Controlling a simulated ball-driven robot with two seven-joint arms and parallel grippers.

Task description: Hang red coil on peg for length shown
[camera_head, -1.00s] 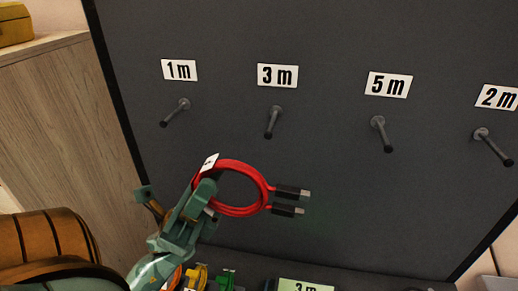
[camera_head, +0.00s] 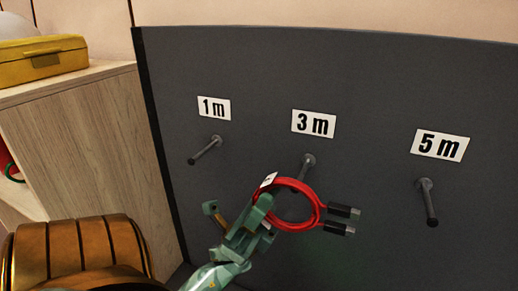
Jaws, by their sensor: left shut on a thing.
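My left gripper (camera_head: 252,222) is shut on the red coil (camera_head: 319,208) at its left side. The coil carries a small white tag (camera_head: 269,180), too small to read, and two dark plugs (camera_head: 343,211) pointing right. The coil appears in front of the lower part of the 3 m peg (camera_head: 307,165); I cannot tell the gap between them or whether the peg lies within the loop. The 1 m peg (camera_head: 206,150) and 5 m peg (camera_head: 428,202) are bare. My right gripper is not in view.
Signs reading 1 m (camera_head: 214,108), 3 m (camera_head: 313,124) and 5 m (camera_head: 440,145) sit above the pegs on a dark grey panel (camera_head: 370,90). A wooden cabinet (camera_head: 90,150) with a yellow case (camera_head: 42,60) on top stands at the left.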

